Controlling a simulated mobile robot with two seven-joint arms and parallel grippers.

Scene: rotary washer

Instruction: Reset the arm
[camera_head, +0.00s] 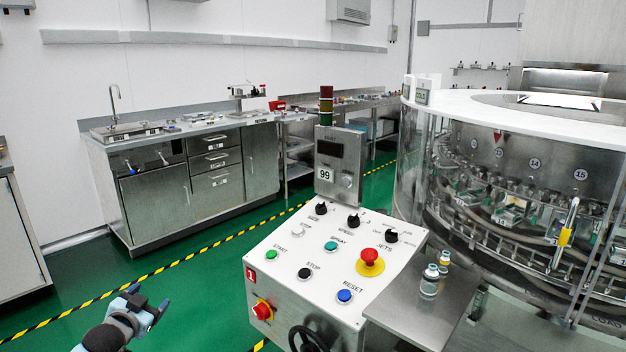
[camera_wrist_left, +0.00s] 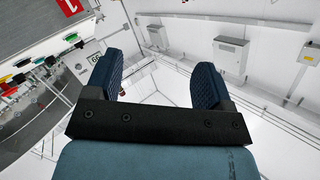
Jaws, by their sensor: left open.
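My left gripper (camera_head: 146,304) is at the bottom left of the head view, left of the control panel and apart from it. In the left wrist view its two blue fingers (camera_wrist_left: 160,82) are spread with nothing between them. The white control panel (camera_head: 318,240) has several knobs and buttons, including a blue RESET button (camera_head: 345,296), a red mushroom button (camera_head: 370,255) and a green START button (camera_head: 271,254). My right gripper is in neither view.
Glass vials (camera_head: 430,279) stand on a steel side shelf (camera_head: 412,315) right of the panel. The round glass-walled washer (camera_head: 520,120) fills the right side. A steel sink counter (camera_head: 190,180) stands at the back left. Green floor (camera_head: 180,285) is clear left of the panel.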

